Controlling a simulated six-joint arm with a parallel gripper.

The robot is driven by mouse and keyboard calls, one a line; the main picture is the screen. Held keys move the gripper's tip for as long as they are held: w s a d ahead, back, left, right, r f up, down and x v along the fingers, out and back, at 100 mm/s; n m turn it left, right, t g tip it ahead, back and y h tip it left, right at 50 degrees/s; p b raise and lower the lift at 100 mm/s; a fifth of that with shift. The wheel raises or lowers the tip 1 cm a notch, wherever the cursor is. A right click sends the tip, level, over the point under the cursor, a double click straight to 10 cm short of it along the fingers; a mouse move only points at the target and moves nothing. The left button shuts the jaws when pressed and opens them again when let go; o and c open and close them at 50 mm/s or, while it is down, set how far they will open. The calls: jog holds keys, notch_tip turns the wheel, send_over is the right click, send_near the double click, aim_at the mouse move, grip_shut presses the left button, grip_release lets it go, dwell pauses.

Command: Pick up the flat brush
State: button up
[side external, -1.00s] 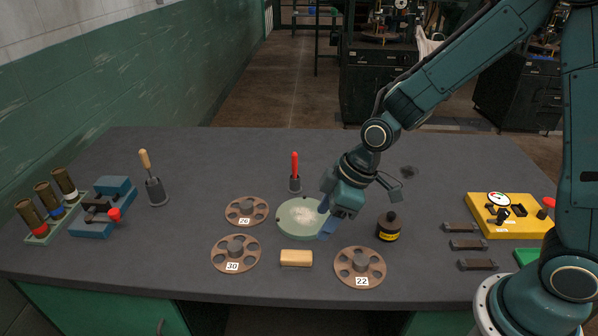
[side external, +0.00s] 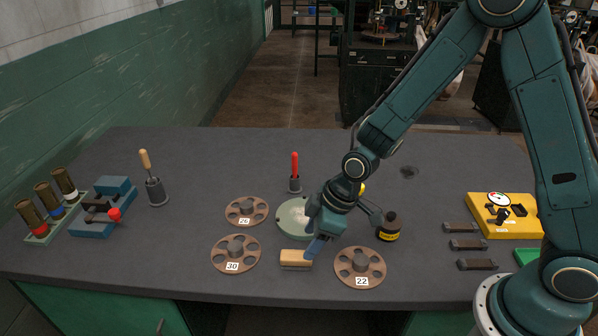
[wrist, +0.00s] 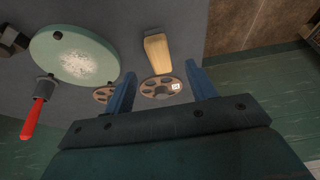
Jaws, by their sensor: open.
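The flat brush appears to be the light wooden block (side external: 296,258) with a thin dark underside, lying near the front of the table between two wheels. My gripper (side external: 314,247) is open and low at the block's right end; in the side view its fingers overlap that end, and I cannot tell if they touch. In the wrist view the block (wrist: 158,52) lies just past the fingertips, lined up with the gap between my two blue fingers (wrist: 160,72). Nothing is held.
Spoked wheels marked 26 (side external: 246,210), 30 (side external: 235,254) and 22 (side external: 360,268) surround the block. A pale green powdered disc (side external: 292,222) is behind it, partly hidden by my gripper. A red-handled tool (side external: 295,168) stands upright farther back.

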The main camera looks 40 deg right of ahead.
aim_at(299, 255)
jog(key=shift+x, duration=1.15)
jog(key=shift+w+a+f, duration=0.1)
jog(key=shift+f, duration=0.05)
jog(key=shift+x, duration=2.4)
jog(key=c, duration=1.1)
